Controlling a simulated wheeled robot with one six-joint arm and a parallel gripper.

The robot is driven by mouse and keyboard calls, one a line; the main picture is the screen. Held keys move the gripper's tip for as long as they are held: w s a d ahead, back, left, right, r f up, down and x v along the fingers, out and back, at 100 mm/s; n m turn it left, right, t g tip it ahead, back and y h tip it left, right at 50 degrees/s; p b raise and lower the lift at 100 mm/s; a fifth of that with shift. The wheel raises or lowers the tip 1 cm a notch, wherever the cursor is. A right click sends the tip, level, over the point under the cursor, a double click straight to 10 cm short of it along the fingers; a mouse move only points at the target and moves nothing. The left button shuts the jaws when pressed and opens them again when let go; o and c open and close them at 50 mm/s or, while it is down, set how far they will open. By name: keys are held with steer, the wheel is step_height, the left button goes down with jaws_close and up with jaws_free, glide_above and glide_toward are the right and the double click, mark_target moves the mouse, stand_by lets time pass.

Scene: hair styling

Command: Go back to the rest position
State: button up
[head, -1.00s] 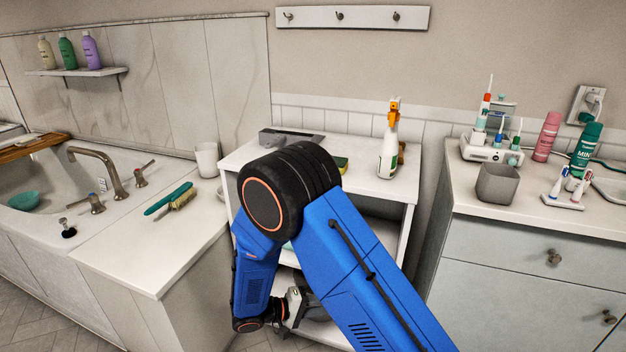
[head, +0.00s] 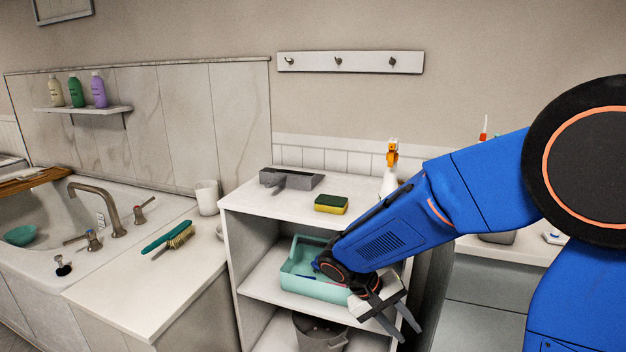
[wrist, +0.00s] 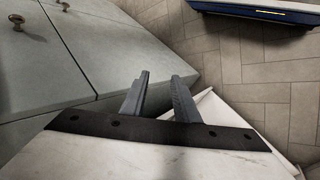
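My gripper (head: 402,325) is at the front right of the white shelf unit (head: 234,222), in front of its lower opening and pointing down. Its two fingers are apart with nothing between them. In the wrist view the fingers (wrist: 160,88) show with a gap, above the floor and beside the cabinet front. My blue arm comes in from the right and covers part of the shelf unit and the counter behind it.
A teal bin (head: 318,289) sits on the middle shelf, and a grey bucket (head: 320,334) is below. A sponge (head: 331,204), a grey tray (head: 305,181) and a partly hidden spray bottle (head: 391,160) are on top. A brush (head: 180,235) lies on the left counter.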

steer(key=s+d+r+t+y, duration=0.3)
steer(key=s+r, duration=0.3)
steer(key=s, duration=0.2)
steer(key=s+d+r+t+y, duration=0.2)
steer(key=s+d+r+y, duration=0.2)
steer(key=s, duration=0.4)
steer(key=shift+s+r+m+t+y, duration=0.3)
steer(key=shift+s+r+t, duration=0.1)
steer(key=shift+r, duration=0.5)
steer(key=shift+d, duration=0.1)
